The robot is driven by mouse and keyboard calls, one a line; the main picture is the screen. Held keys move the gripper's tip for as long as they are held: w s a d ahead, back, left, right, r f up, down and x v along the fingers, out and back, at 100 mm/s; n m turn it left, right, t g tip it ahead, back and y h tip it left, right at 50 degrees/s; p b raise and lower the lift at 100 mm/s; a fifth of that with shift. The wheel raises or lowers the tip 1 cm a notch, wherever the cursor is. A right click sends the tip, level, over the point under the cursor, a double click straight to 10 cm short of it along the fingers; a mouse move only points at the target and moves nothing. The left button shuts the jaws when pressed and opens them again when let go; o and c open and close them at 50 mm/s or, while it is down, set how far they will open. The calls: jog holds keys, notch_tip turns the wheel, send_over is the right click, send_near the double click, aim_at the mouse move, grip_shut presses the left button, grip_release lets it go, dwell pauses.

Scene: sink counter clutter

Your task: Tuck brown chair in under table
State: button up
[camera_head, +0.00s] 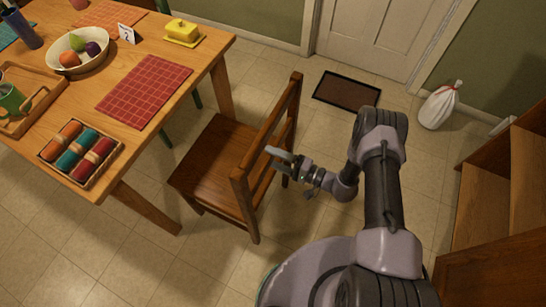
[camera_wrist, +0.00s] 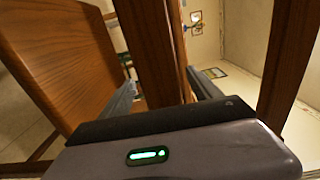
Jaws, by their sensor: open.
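The brown chair (camera_head: 214,155) stands upright at the right side of the wooden table (camera_head: 165,40), its seat facing the table and its front edge near the table's edge. Its backrest (camera_head: 268,140) is toward me. My gripper (camera_head: 282,158) is at the backrest, on the side away from the table. In the wrist view, my gripper (camera_wrist: 165,90) is open, with one finger on each side of a brown backrest bar (camera_wrist: 152,45). The chair's seat (camera_wrist: 62,60) shows at left. Whether the fingers touch the bar I cannot tell.
The table holds a red placemat (camera_head: 145,90), a tray of rolled napkins (camera_head: 82,150), a fruit bowl (camera_head: 78,50) and a yellow butter dish (camera_head: 184,32). A dark doormat (camera_head: 347,91) and white bag (camera_head: 439,106) lie behind. Wooden steps or shelves (camera_head: 500,210) stand at right.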

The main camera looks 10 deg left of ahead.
jog(key=shift+x, duration=0.8)
grip_shut()
jog(key=shift+f, duration=0.2)
